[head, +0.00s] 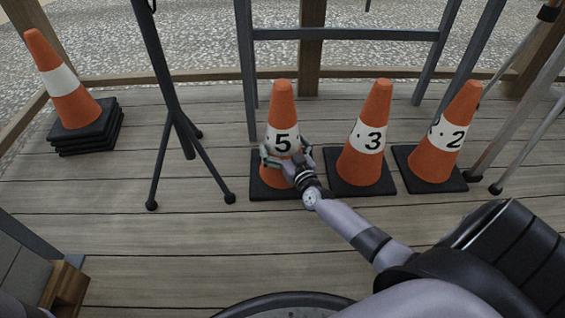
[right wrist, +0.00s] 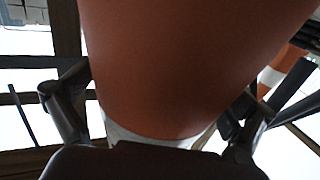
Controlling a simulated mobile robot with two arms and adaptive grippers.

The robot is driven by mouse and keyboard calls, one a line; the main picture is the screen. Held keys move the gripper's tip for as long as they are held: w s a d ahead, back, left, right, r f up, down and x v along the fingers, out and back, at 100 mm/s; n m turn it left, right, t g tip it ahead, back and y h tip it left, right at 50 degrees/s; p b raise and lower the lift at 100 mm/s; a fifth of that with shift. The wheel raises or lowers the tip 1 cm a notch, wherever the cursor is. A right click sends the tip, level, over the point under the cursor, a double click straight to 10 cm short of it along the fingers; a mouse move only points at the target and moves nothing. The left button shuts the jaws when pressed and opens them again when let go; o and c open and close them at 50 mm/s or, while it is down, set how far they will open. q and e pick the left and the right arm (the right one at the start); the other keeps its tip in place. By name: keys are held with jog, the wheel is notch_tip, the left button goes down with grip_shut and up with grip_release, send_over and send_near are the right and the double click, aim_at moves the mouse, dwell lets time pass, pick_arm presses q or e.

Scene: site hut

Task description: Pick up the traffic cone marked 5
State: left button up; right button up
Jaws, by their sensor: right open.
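The orange traffic cone marked 5 (head: 282,105) stands upright on its black square base on the wooden deck, with a white band bearing the number. My right gripper (head: 287,158) is open at the cone's band, with a finger on either side of it. In the right wrist view the cone (right wrist: 195,60) fills the middle, between the two open fingers (right wrist: 155,125). I cannot tell whether the fingers touch it. My left gripper is not in view.
Cones marked 3 (head: 374,108) and 2 (head: 458,108) stand close by on the right. A cone on stacked black bases (head: 62,90) stands far left. A dark tripod stand (head: 170,100) is left of cone 5. Metal frame legs (head: 246,75) rise behind.

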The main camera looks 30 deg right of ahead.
jog(key=shift+c, duration=0.4)
jog(key=c, duration=1.5)
jog(key=shift+d+r, duration=0.1)
jog(key=shift+r, duration=0.15)
jog(key=shift+c, duration=0.3)
jog(key=shift+r, duration=0.1)
